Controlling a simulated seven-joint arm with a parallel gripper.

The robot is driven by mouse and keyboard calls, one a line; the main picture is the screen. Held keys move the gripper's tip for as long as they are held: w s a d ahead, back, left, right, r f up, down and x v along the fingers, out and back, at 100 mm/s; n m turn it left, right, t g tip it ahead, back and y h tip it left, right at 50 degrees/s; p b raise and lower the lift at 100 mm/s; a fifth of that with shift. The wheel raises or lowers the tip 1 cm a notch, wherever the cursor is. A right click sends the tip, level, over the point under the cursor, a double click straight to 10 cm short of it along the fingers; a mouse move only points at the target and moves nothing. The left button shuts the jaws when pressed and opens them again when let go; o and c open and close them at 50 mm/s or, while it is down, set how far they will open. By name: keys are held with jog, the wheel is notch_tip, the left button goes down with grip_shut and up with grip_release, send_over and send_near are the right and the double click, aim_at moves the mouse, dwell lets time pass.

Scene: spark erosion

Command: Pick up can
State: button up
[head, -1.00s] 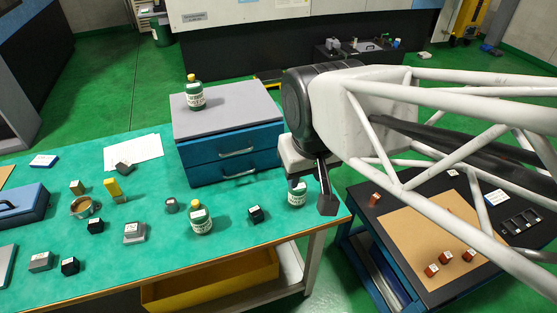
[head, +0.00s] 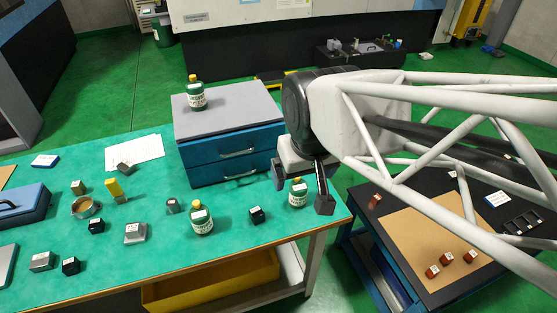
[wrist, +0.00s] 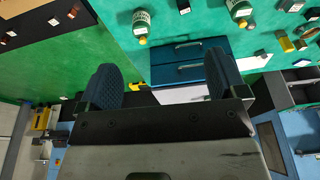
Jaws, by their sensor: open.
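Nothing is plainly labelled a can. Green-and-white bottles with yellow caps stand upright: one on the bench near its right end (head: 297,197), one left of it (head: 202,224), one on top of the drawer cabinet (head: 197,97). An open round tin (head: 84,208) sits at the bench's left. My gripper (head: 301,190) is open and empty; its fingers appear either side of the right bottle in the head view, but contact cannot be told. In the wrist view the fingers (wrist: 164,84) are spread, and the right bottle (wrist: 141,22) and left bottle (wrist: 240,10) show beyond them.
The blue drawer cabinet (head: 228,152) stands behind the bench bottles. Several small blocks, including a dark one (head: 257,214), lie on the green bench top (head: 165,255). A dark side table (head: 390,252) with reddish blocks stands to the right, across a gap.

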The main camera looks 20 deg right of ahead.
jog(key=w+d+f+t, duration=0.2)
jog(key=w+f, duration=0.9)
jog(key=f, duration=0.1)
jog(key=m+t+h, duration=0.1)
jog(key=m+t, duration=0.1)
send_over(299, 186)
jog(key=s+a, duration=0.2)
jog(key=s, duration=0.1)
notch_tip(299, 186, down, 9)
jog(key=shift+d+f, duration=0.5)
jog(key=shift+f, duration=0.05)
jog(key=shift+x, duration=1.25)
jog(key=shift+d+x, duration=0.15)
jog(key=shift+x, duration=1.15)
jog(key=shift+d+x, duration=0.15)
jog(key=shift+x, duration=1.2)
